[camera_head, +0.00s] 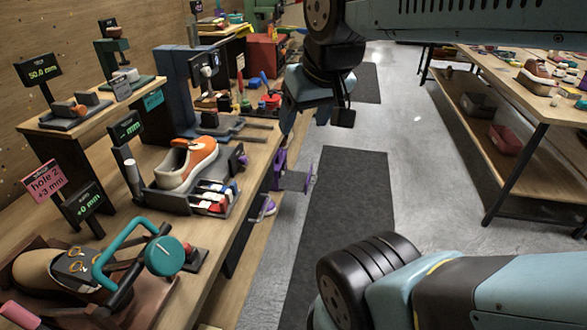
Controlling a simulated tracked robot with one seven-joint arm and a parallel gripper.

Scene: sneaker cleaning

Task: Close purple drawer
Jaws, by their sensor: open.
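The purple drawer (292,181) sticks out from the front edge of the workbench (243,205), low and near the middle of the head view. It appears pulled out over the floor, and its inside is hard to make out. My gripper (304,118) hangs above and slightly beyond the drawer, pointing down. Its fingers are open with nothing seen between them. It looks apart from the drawer.
An orange and white sneaker (187,161) sits in a holder on the bench, beside a rack of small bottles (213,197). A teal-handled clamp (165,256) stands nearer. A table (540,107) is at right. The aisle with dark mats (345,205) is clear.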

